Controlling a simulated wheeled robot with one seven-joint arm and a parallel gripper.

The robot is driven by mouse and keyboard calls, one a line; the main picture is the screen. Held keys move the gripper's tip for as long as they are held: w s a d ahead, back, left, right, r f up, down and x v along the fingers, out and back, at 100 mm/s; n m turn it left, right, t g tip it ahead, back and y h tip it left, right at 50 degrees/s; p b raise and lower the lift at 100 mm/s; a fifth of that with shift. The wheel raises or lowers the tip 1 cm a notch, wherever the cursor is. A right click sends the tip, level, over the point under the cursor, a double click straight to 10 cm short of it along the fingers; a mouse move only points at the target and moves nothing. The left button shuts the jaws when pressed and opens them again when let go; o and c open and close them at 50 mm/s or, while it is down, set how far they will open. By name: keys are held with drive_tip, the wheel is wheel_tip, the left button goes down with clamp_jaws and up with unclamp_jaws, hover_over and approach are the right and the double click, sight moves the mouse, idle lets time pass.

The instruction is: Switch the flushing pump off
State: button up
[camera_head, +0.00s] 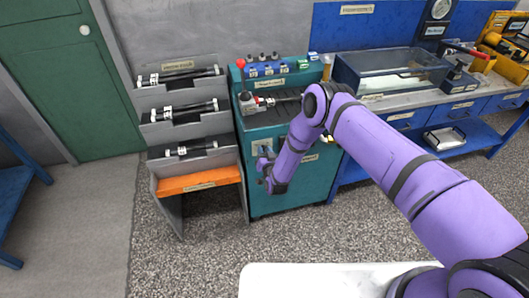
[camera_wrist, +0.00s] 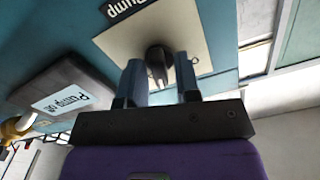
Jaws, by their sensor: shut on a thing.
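The flushing pump's control is a dark knob (camera_wrist: 157,60) on a cream plate (camera_wrist: 185,22) on the teal cabinet front; the plate bears a black label (camera_wrist: 125,8) reading "Pump", upside down in the wrist view. My gripper (camera_wrist: 158,78) is shut on the knob, with one blue-grey finger on each side. In the head view my gripper (camera_head: 263,164) is at the front of the teal cabinet (camera_head: 300,185), and it and my arm hide the knob. Which position the knob points to is unclear.
A grey box labelled "Pump" (camera_wrist: 62,98), its further text unclear, sticks out beside the plate. A grey rack (camera_head: 165,101) with several dark cylinders stands left of the cabinet. A blue workbench (camera_head: 415,118) with a clear tank (camera_head: 385,75) is at right. The floor in front is free.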

drive_tip(key=n, duration=1.2)
drive_tip(key=shift+s+a, duration=0.1)
drive_tip(key=shift+a, duration=0.05)
idle(0.6)
drive_tip(key=o, duration=0.6)
drive_tip(key=v, duration=1)
drive_tip(key=shift+s, duration=0.4)
drive_tip(key=shift+w, duration=0.1)
